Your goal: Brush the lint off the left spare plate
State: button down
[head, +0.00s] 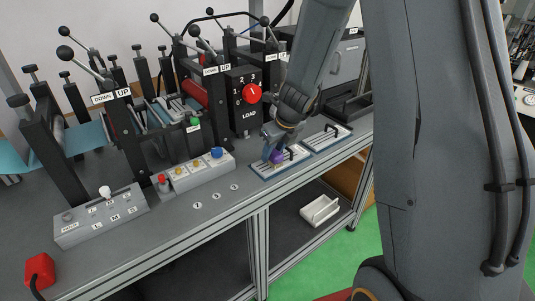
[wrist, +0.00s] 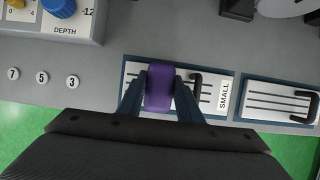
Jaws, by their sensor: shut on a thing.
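Two spare plates lie side by side at the bench's front edge, each pale with dark slots, a blue border and a black handle. The left spare plate (head: 267,172) also shows in the wrist view (wrist: 211,86), with a "SMALL" label at its right end. My gripper (head: 272,158) is over the left part of this plate. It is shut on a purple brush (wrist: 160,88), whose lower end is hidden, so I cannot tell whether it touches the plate. No lint is discernible. The right spare plate (head: 327,138) also shows in the wrist view (wrist: 280,102).
A control box with a blue DEPTH knob (head: 216,152) stands left of the plates. Number discs 7, 5 and 3 (wrist: 42,78) lie on the bench between. A LOAD dial box (head: 246,100) and lever presses stand behind. A white tray (head: 320,210) is on the lower shelf.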

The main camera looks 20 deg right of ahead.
jog(key=shift+w+d, duration=0.25)
jog(key=shift+d, duration=0.5)
jog(key=shift+r+p, duration=0.25)
jog(key=shift+p, duration=0.35)
notch_tip(320, 180, up, 2)
jog(key=shift+p, duration=0.4)
jog(key=shift+s+r+p, duration=0.1)
jog(key=shift+r+p, duration=0.1)
jog(key=shift+p, duration=0.15)
notch_tip(320, 180, up, 5)
jog(key=p, duration=0.7)
jog(key=shift+r, duration=0.15)
